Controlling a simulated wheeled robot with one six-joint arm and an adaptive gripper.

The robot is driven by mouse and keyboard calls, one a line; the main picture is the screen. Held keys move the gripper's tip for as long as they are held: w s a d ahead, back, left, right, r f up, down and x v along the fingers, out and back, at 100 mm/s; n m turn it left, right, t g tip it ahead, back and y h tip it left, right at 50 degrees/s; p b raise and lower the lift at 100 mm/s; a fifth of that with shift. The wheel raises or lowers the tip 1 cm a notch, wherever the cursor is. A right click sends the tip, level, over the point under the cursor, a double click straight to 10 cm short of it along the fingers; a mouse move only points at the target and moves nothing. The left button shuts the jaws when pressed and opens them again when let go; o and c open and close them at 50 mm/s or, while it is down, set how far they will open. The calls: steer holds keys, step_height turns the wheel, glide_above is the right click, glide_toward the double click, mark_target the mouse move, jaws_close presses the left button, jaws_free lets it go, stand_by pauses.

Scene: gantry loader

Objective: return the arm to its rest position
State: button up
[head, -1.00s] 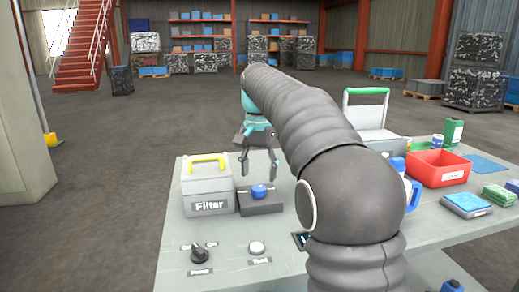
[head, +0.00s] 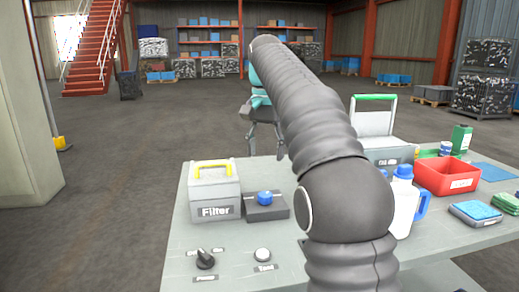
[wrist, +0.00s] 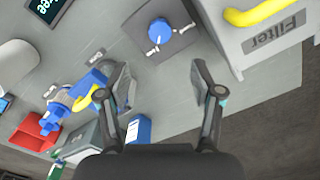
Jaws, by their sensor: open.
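My gripper (head: 264,138) is open and empty, raised above the far edge of the grey table (head: 225,258). My dark ribbed arm reaches out over the table in the head view. In the wrist view the two fingers of my gripper (wrist: 166,80) are spread apart, with nothing between them. The grey box with the blue knob (head: 265,204) sits on the table below and nearer than the gripper. The blue knob also shows in the wrist view (wrist: 160,31), beyond the fingertips and apart from them.
The Filter box (head: 215,190) with a yellow handle stands left of the knob box. A black rotary switch (head: 205,260) and a white button (head: 262,255) are in front. A white-and-blue jug (head: 404,205), a red bin (head: 447,177) and a green-handled case (head: 390,155) stand right.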

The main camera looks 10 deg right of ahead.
steer(key=s+f+n+t, duration=0.2)
steer(key=s+f, duration=0.1)
steer(key=s, duration=0.5)
steer(key=s+f+n+t, duration=0.1)
steer(key=s+f+n, duration=0.1)
steer(key=s, duration=0.7)
steer(key=s+d+f+n+t, duration=0.1)
steer(key=s+f+n+t, duration=0.1)
steer(key=s+f, duration=1.1)
steer(key=shift+s+d+f+n+t, duration=0.15)
steer(key=shift+s+f+n+t, duration=0.25)
steer(key=shift+f, duration=0.55)
steer(key=shift+w, duration=0.1)
steer(key=shift+c, duration=0.3)
